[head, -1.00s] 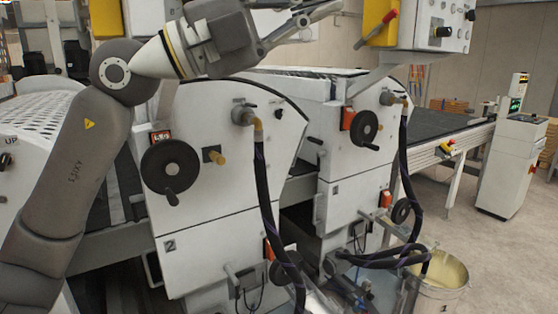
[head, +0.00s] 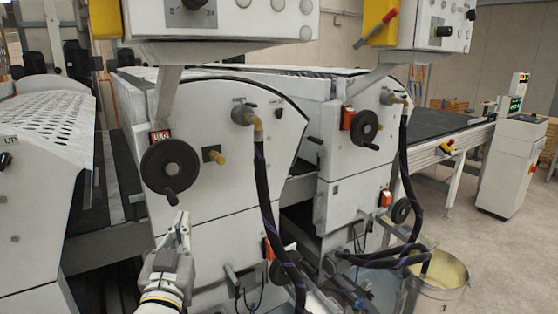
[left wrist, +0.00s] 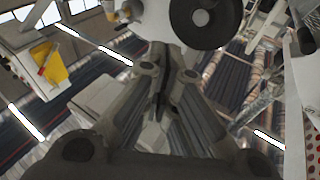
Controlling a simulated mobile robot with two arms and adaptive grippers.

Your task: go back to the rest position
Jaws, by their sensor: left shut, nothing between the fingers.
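My left gripper (head: 180,222) shows at the lower left of the middle in the head view, pointing up, in front of the white coater unit marked 2 (head: 225,185). Its fingers are shut with nothing between them. It is below the black handwheel (head: 167,166) of that unit and appears apart from it. In the left wrist view the closed fingers (left wrist: 165,85) point up the picture, and a dark handwheel (left wrist: 205,18) is beyond them at the top. My right gripper is in neither view.
Control boxes (head: 215,22) hang at the top. Black hoses (head: 268,210) run down the unit's front to a bucket (head: 438,285) at the lower right. A white cabinet (head: 508,175) stands beside the conveyor (head: 435,125).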

